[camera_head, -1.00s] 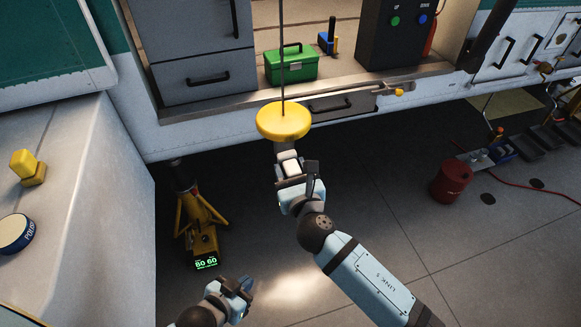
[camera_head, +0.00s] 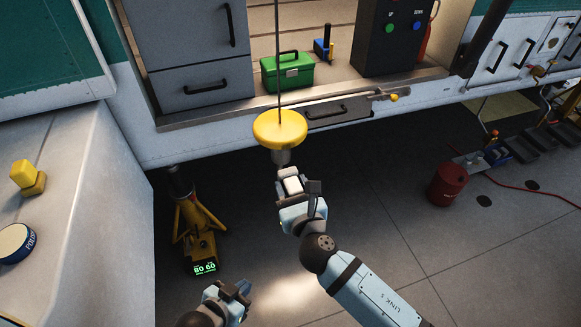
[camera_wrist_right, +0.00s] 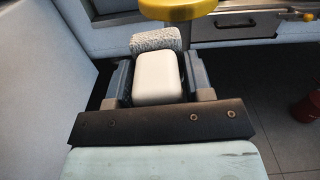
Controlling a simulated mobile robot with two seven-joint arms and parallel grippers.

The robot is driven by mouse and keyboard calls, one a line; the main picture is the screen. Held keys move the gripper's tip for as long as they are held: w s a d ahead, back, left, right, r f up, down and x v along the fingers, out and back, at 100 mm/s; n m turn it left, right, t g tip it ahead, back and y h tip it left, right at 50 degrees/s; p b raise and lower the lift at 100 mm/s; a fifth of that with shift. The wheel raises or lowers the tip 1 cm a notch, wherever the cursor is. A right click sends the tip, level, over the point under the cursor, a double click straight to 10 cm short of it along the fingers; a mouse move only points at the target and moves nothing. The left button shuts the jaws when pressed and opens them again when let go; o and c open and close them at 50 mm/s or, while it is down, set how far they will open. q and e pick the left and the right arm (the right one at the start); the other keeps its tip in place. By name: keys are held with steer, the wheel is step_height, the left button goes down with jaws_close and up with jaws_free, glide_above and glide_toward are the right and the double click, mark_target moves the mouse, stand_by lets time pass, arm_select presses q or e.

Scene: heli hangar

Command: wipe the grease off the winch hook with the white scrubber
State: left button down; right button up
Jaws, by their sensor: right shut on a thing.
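The yellow disc (camera_head: 279,127) of the winch hook hangs on a thin cable, with a short grey part (camera_head: 281,157) showing just below it. The rest of the hook and any grease on it are hidden. My right gripper (camera_head: 291,185) is shut on the white scrubber (camera_head: 293,185), a little below and in front of the disc. In the right wrist view the scrubber (camera_wrist_right: 156,78) sits between the fingers, its grey textured pad (camera_wrist_right: 158,38) facing away, near the disc (camera_wrist_right: 180,9). My left gripper (camera_head: 238,290) is low at the bottom; its finger gap is unclear.
The helicopter's open bay behind the hook holds a green box (camera_head: 287,71) and a dark control box (camera_head: 389,37). A yellow jack (camera_head: 197,225) stands on the floor at left. A white surface at far left bears a yellow block (camera_head: 27,177) and a round tin (camera_head: 15,242).

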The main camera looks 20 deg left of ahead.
steer(key=shift+w+a, duration=0.2)
steer(key=shift+w, duration=0.15)
steer(key=x, duration=0.4)
steer(key=shift+w+a, duration=0.25)
steer(key=shift+w, duration=0.05)
arm_select(q)
steer(key=shift+a+f+b, duration=0.3)
steer(key=shift+a+f, duration=0.05)
steer(key=shift+f, duration=0.1)
arm_select(e)
steer(key=shift+w+a, duration=0.4)
steer(key=shift+w, duration=0.25)
arm_select(q)
steer(key=shift+s+f, duration=0.15)
arm_select(e)
steer(key=shift+w+a, duration=0.25)
steer(key=shift+w, duration=0.05)
arm_select(q)
steer(key=shift+f, duration=0.15)
arm_select(e)
steer(key=shift+w+a, duration=0.4)
steer(key=shift+w, duration=0.2)
